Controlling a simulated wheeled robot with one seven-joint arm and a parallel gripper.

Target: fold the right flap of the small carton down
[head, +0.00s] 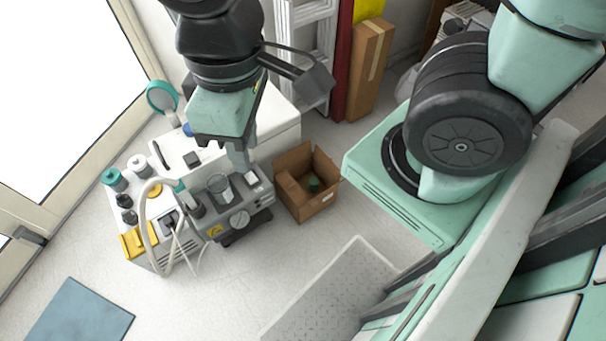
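The small carton (311,205) is a brown cardboard box on the floor, just right of the dental unit in the head view. Its top is open, with edges or flaps standing up around the opening. The right flap (325,166) appears raised; its exact angle is hard to tell. A small dark green thing shows inside. My gripper (240,160) hangs above the dental unit, left of the carton and apart from it. Its grey fingers point down and look close together, with nothing clearly held; their gap cannot be made out.
The dental unit (240,220) with hoses and bottles stands directly left of the carton. A tall narrow carton (366,75) and a ladder (303,40) stand behind. A pale perforated panel (335,295) is in front. Bare floor (230,295) lies at front left.

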